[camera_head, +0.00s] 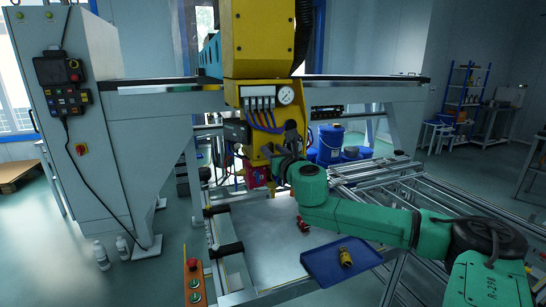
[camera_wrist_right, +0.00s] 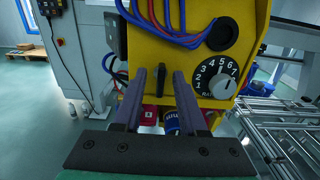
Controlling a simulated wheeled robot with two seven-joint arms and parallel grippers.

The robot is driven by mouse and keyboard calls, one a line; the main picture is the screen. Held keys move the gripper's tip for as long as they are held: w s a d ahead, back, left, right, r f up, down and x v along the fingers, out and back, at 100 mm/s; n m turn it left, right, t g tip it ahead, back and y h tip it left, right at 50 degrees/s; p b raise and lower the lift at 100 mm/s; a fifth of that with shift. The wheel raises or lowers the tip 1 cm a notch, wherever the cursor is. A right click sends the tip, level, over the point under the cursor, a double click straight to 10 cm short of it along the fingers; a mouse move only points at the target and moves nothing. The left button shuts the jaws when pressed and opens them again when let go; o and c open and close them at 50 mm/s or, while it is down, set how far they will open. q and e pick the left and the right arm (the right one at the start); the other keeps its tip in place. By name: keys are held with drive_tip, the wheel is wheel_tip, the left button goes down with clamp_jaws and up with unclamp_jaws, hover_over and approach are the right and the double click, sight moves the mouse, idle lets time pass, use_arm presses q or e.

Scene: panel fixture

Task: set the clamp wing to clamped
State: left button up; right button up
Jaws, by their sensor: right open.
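In the right wrist view a black upright wing handle (camera_wrist_right: 161,80), which looks like the clamp wing, is on the yellow panel (camera_wrist_right: 215,92). It stands near vertical between the fingertips of my right gripper (camera_wrist_right: 160,88). The gripper is open, one finger on each side of the wing, with gaps visible; I cannot tell how far its tips are from the panel. In the head view my right gripper (camera_head: 286,144) is at the yellow machine head (camera_head: 259,92) and hides the wing. My left gripper is out of view.
A numbered dial (camera_wrist_right: 216,77) is right of the wing, and blue and red hoses (camera_wrist_right: 183,24) hang above. Below the head are a blue tray (camera_head: 318,270) holding a yellow part (camera_head: 346,257) and a small red part (camera_head: 303,224). A grey cabinet (camera_head: 105,40) stands left.

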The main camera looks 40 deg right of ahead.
drive_tip(key=shift+d, duration=0.1)
clamp_jaws()
drive_tip(key=shift+m, duration=0.4)
drive_tip(key=m, duration=0.3)
drive_tip(key=shift+s+m+b, duration=0.1)
drive_tip(key=shift+m+b, duration=0.2)
drive_tip(key=m, duration=0.9)
drive_tip(key=m+p, duration=0.1)
drive_tip(key=m, duration=0.3)
drive_tip(key=shift+d+f+m, duration=0.15)
drive_tip(key=shift+f+m, duration=0.1)
drive_tip(key=shift+m, duration=0.05)
